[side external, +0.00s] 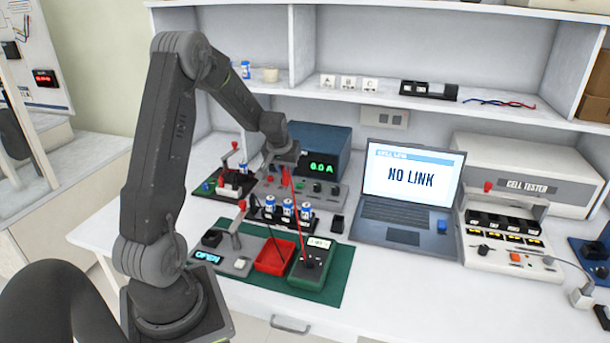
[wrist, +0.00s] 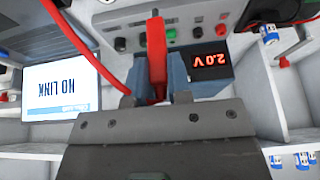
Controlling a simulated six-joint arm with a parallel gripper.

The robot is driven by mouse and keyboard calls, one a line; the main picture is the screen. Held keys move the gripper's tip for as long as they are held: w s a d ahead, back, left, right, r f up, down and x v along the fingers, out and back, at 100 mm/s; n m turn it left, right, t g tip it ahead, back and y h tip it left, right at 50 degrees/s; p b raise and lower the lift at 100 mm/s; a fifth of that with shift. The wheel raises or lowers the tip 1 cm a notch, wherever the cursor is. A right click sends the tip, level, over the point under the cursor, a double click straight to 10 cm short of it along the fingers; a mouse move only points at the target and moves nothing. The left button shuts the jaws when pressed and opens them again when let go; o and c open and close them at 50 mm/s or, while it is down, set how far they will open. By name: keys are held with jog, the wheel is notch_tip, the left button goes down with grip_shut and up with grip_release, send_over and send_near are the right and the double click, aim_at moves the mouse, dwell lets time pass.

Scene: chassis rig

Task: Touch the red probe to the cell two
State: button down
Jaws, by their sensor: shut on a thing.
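My gripper (side external: 286,163) is shut on the red probe (side external: 285,178), which hangs below it in the side view. In the wrist view the red probe (wrist: 156,45) sits between the fingertips (wrist: 157,88). Three blue-and-white cells stand upright in a black holder on the bench. The middle one (side external: 288,208) appears to be cell two, though I cannot read a number on it. The probe is above the row of cells and looks apart from them. Its exact tip is hard to make out.
A red lead runs from the green meter (side external: 311,262) up to the probe. A red tray (side external: 275,257) sits beside the meter on the green mat (side external: 340,275). A blue power supply (side external: 320,147) stands behind the cells. The laptop (side external: 413,190) is to the right.

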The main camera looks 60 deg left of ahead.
jog(key=s+a, duration=0.4)
jog(key=shift+r, duration=0.3)
jog(key=shift+f, duration=0.1)
jog(key=shift+f, duration=2)
jog(key=shift+f, duration=0.45)
jog(key=shift+r, duration=0.15)
notch_tip(320, 180, up, 6)
jog(key=shift+f, duration=0.1)
dwell(0.9)
dwell(1.1)
